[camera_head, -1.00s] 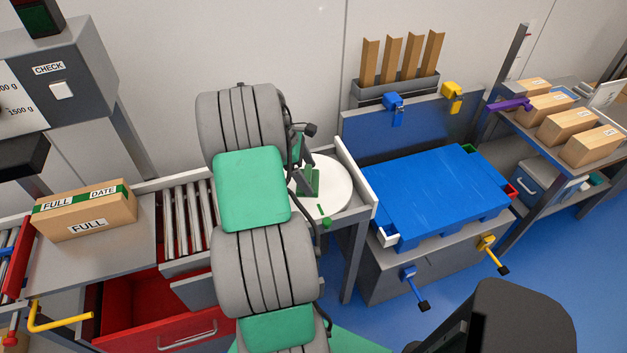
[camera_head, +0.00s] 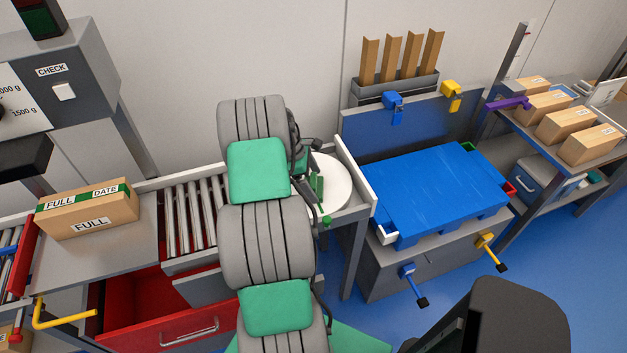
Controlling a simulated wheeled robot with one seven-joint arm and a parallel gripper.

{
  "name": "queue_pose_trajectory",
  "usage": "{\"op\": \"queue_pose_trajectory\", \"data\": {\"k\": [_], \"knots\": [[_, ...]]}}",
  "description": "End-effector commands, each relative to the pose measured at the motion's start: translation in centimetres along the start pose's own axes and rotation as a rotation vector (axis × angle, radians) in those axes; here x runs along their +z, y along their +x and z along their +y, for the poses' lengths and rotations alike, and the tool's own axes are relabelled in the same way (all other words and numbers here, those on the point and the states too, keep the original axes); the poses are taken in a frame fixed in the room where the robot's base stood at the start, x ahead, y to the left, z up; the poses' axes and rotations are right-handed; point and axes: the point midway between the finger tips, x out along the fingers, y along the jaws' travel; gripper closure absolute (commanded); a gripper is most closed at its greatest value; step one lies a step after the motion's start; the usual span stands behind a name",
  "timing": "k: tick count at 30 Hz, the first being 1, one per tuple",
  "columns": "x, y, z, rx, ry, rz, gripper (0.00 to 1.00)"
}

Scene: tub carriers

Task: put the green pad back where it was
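My gripper (camera_head: 312,185) is small in view, just over the left part of a white round plate (camera_head: 338,184) at the right end of the roller bench. A small upright green piece (camera_head: 317,190) shows at the gripper's end. I cannot tell whether it is the green pad or part of the gripper, nor whether the fingers are closed on it. Another small green piece (camera_head: 326,221) is at the bench's front edge below the plate. My arm, with large green covers, hides the bench left of the plate.
A box marked FULL (camera_head: 88,209) stands on the bench at left, near rollers (camera_head: 190,215). An open red drawer (camera_head: 145,305) sticks out below. A blue pallet-like top (camera_head: 435,190) on a grey cabinet stands right. Several boxes (camera_head: 566,125) sit on the far right shelf.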

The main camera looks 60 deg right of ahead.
Motion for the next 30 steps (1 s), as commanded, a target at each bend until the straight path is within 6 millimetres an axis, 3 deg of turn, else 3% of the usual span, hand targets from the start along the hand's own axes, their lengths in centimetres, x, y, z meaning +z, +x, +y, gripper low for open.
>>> {"op": "queue_pose_trajectory", "data": {"k": [5,8,18,26,28,30], "knots": [[0.0,-0.4,0.1,0.002,0.000,0.000,0.00],[-0.1,-1.7,0.1,0.004,0.001,0.000,0.00],[-0.1,-10.0,0.1,0.004,0.000,0.001,0.00],[-0.1,-12.3,0.0,0.004,0.001,0.002,0.00],[-0.9,-13.5,-0.4,0.023,0.010,0.011,0.00],[-2.9,-16.2,-1.4,0.067,0.033,0.039,0.00]]}}
